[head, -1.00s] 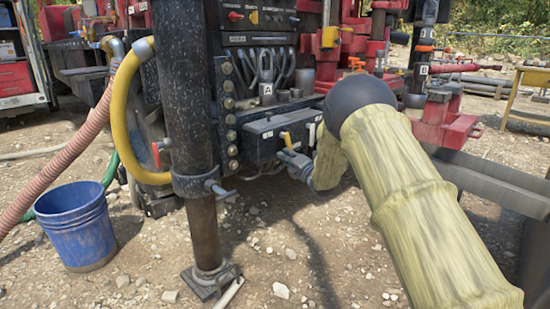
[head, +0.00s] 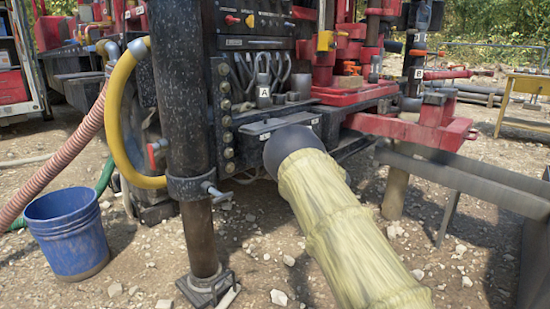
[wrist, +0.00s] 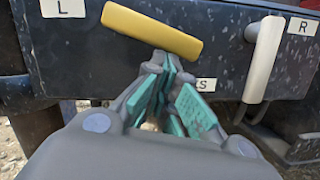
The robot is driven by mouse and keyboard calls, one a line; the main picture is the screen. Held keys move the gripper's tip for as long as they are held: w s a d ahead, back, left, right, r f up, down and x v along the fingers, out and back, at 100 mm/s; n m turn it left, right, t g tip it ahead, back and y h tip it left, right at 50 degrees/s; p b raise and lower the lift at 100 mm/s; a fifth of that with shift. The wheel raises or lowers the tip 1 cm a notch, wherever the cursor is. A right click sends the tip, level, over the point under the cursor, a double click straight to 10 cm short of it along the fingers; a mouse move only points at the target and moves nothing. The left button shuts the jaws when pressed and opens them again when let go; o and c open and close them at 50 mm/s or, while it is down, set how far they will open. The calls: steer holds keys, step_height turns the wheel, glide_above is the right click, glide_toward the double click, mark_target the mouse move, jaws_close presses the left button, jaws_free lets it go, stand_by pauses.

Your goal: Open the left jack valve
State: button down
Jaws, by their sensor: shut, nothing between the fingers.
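The right valve's white handle (wrist: 263,58) stands nearly upright beside the R label. Both are on the front of a dark control box (wrist: 225,25). In the head view my arm hides the gripper and both handles; the box's top (head: 270,126) shows.
A black jack leg (head: 187,110) stands left of the box, with a small T-handle (head: 217,192) sticking out. A blue bucket (head: 68,235) and a yellow hose (head: 122,110) are further left. Red frame parts (head: 420,128) are at right. The gravel ground in front is mostly open.

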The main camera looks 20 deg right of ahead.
steer(key=shift+w+d+r+n+y, duration=0.2)
steer(key=shift+d+r+n, duration=0.15)
steer(key=shift+n, duration=0.25)
steer(key=shift+w+d+r+n+y, duration=0.1)
steer(key=shift+d+r+n+y, duration=0.1)
steer(key=shift+d+r+n, duration=0.3)
steer(key=shift+a, duration=0.15)
steer(key=shift+f, duration=0.1)
steer(key=s+d+f+p, duration=0.2)
steer(key=s+d+f, duration=0.2)
steer(key=s+f, duration=0.2)
steer(key=s, duration=0.2)
steer(key=shift+s+f+p, duration=0.25)
steer(key=shift+s+p, duration=0.1)
steer(key=shift+d, duration=0.1)
stand_by(0.4)
